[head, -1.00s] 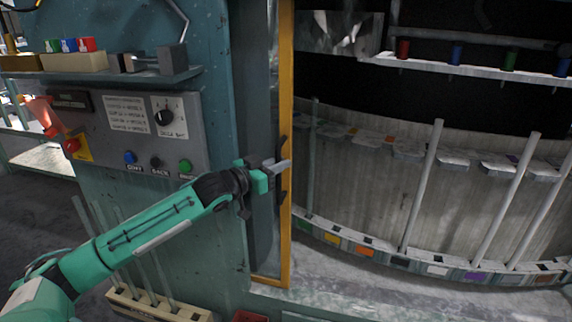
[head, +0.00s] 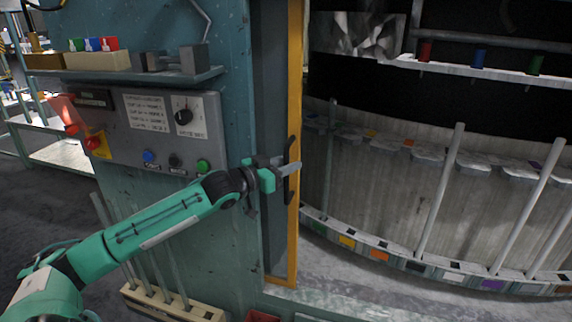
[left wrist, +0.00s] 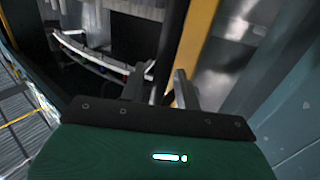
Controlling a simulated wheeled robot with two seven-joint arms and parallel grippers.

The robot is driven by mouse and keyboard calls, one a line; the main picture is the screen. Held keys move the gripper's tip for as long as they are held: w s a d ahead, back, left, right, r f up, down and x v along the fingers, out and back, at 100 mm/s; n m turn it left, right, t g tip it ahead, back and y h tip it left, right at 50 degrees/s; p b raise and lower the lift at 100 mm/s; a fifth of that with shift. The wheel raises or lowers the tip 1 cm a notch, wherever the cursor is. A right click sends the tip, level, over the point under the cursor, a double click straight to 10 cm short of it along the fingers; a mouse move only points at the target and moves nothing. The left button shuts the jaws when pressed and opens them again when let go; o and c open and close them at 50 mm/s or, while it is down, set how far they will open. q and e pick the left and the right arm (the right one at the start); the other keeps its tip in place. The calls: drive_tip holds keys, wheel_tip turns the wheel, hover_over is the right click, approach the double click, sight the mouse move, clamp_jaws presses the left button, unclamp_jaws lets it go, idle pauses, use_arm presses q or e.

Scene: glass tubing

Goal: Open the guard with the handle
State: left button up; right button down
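The guard shows as an upright yellow-edged frame (head: 295,90) at the left side of the machine opening. A black bar handle (head: 291,187) stands on its edge. My left gripper (head: 287,167) is at the handle, its fingers overlapping the handle's middle in the head view. In the left wrist view, the two grey fingers (left wrist: 162,82) are apart. A dark upright bar, seemingly the handle, runs between them beside the yellow frame (left wrist: 197,40). Contact with the handle cannot be made out. My right gripper is not in view.
A control panel (head: 125,155) with buttons and a dial is left of the guard, above my left forearm. A shelf (head: 130,76) with small blocks is above it. Inside the opening, pale rods (head: 440,190) stand along a curved rack. A rod holder (head: 165,303) is below.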

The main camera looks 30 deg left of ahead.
use_arm(q)
drive_tip(key=b+v, duration=0.3)
drive_tip(key=v, duration=1)
drive_tip(key=shift+s, duration=0.35)
idle(0.6)
drive_tip(key=shift+a, duration=0.15)
idle(0.4)
